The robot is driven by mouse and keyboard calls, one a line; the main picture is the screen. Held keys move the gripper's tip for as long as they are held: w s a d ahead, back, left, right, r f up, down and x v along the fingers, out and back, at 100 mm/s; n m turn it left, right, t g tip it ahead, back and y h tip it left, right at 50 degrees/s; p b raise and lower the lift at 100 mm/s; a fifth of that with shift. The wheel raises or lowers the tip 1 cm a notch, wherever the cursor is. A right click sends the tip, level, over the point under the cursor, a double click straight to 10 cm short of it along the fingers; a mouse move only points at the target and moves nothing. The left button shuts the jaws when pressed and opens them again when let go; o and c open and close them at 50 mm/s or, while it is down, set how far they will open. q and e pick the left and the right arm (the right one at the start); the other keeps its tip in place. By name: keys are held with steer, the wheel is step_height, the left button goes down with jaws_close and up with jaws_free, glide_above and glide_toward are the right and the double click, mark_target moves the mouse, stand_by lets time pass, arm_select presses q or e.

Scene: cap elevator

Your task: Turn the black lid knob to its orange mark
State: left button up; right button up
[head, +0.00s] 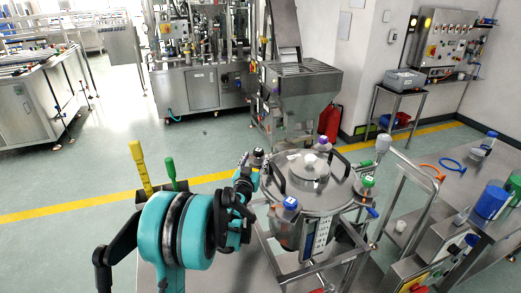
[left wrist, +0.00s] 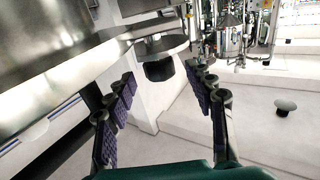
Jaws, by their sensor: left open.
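The steel vessel (head: 325,200) with its round lid stands right of my left arm in the head view. A small black knob (head: 257,153) shows at the lid's left side, just beyond my left gripper (head: 250,168). In the left wrist view a black knob (left wrist: 158,68) sits against a metal disc, ahead of and roughly between the fingertips of my left gripper (left wrist: 160,84). The fingers are spread apart with a clear gap and nothing held. I cannot make out an orange mark in either view. My right gripper does not show.
A steel hopper (head: 305,90) stands behind the vessel. A blue-capped bottle (head: 286,210) and a green-capped one (head: 367,187) are around the lid. A bench (head: 490,175) with a blue container (head: 491,202) is at the right. Open floor (head: 90,185) lies at the left.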

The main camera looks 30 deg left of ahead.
arm_select(q)
steer(key=b+x, duration=0.1)
steer(key=x, duration=0.7)
steer(key=shift+w+a+b, duration=0.1)
steer(key=shift+w+b, duration=0.2)
steer(key=shift+b, duration=0.1)
jaws_close()
